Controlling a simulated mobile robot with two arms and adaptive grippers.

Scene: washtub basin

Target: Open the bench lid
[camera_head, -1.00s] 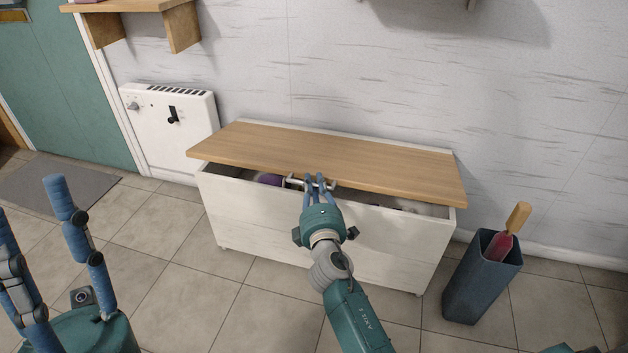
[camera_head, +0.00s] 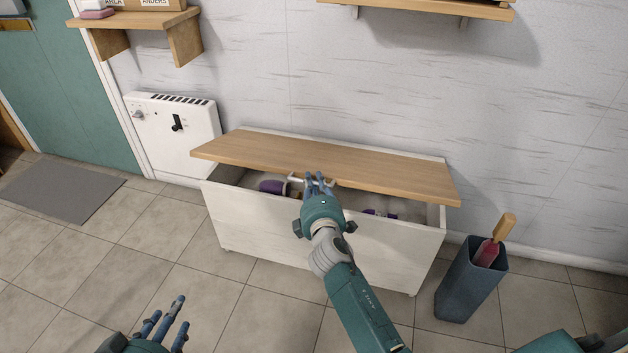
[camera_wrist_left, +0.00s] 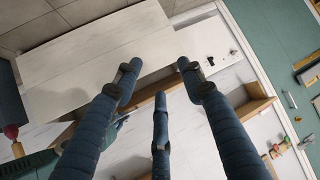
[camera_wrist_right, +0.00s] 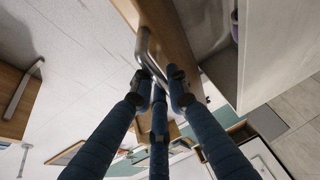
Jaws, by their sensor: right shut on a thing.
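The white bench (camera_head: 310,240) stands against the wall with its wooden lid (camera_head: 350,165) partly raised along the front edge. A dark gap shows below the lid. My right gripper (camera_head: 316,181) is shut on the metal bar handle (camera_wrist_right: 148,52) at the lid's front edge; the lid's wood (camera_wrist_right: 170,25) shows beside it in the right wrist view. My left gripper (camera_head: 165,318) is low at the bottom left, with its fingers spread and empty, well apart from the bench. The left wrist view shows its open fingers (camera_wrist_left: 160,90) too.
Purple items (camera_head: 272,187) lie inside the bench. A blue-grey bin (camera_head: 468,285) with a wooden-handled tool stands right of the bench. A white heater (camera_head: 170,135) is at its left. Shelves (camera_head: 140,20) hang above. Tiled floor in front is clear.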

